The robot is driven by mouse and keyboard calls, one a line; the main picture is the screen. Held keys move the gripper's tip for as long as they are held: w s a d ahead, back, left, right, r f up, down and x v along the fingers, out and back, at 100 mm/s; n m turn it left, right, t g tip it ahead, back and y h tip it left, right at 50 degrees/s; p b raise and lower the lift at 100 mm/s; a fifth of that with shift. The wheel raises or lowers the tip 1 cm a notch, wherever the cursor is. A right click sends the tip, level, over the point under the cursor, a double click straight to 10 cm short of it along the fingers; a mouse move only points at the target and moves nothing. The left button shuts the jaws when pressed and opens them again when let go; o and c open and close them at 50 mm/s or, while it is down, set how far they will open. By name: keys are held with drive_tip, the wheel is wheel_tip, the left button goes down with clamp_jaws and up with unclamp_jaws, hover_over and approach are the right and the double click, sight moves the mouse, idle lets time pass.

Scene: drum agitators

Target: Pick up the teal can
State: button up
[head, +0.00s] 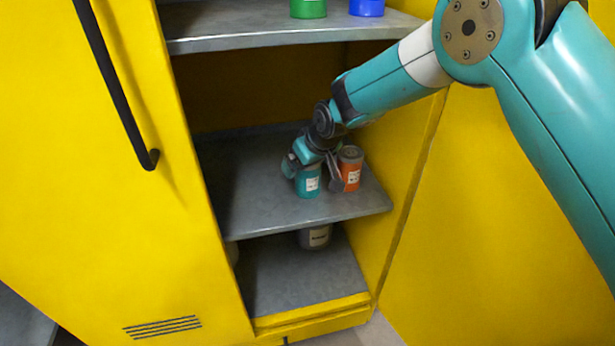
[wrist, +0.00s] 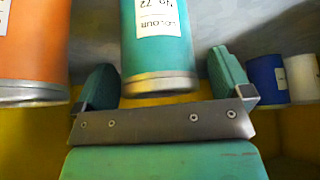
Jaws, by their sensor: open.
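The teal can (head: 308,183) with a white label stands on the middle shelf of the yellow cabinet. It also shows in the wrist view (wrist: 158,52), at the top middle. My gripper (head: 313,167) is at the can, with one finger to each side of it. In the wrist view my gripper (wrist: 164,76) is open, with a gap between the can and the right finger and a smaller gap at the left finger. I cannot tell whether either finger touches the can. The gripper hides the can's upper part in the head view.
An orange can (head: 351,170) stands close to the right of the teal can, next to my gripper's finger. Green (head: 308,8) and blue (head: 367,7) cans stand on the upper shelf. A grey container (head: 314,237) is below. The middle shelf (head: 240,190) is clear at left.

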drive_tip(key=shift+w+a+f, duration=0.15)
drive_tip(key=shift+w+f, duration=0.05)
drive_tip(key=shift+f, duration=0.2)
drive_tip(key=shift+c, duration=0.2)
drive_tip(key=c, duration=1.1)
drive_tip(key=shift+r, duration=0.2)
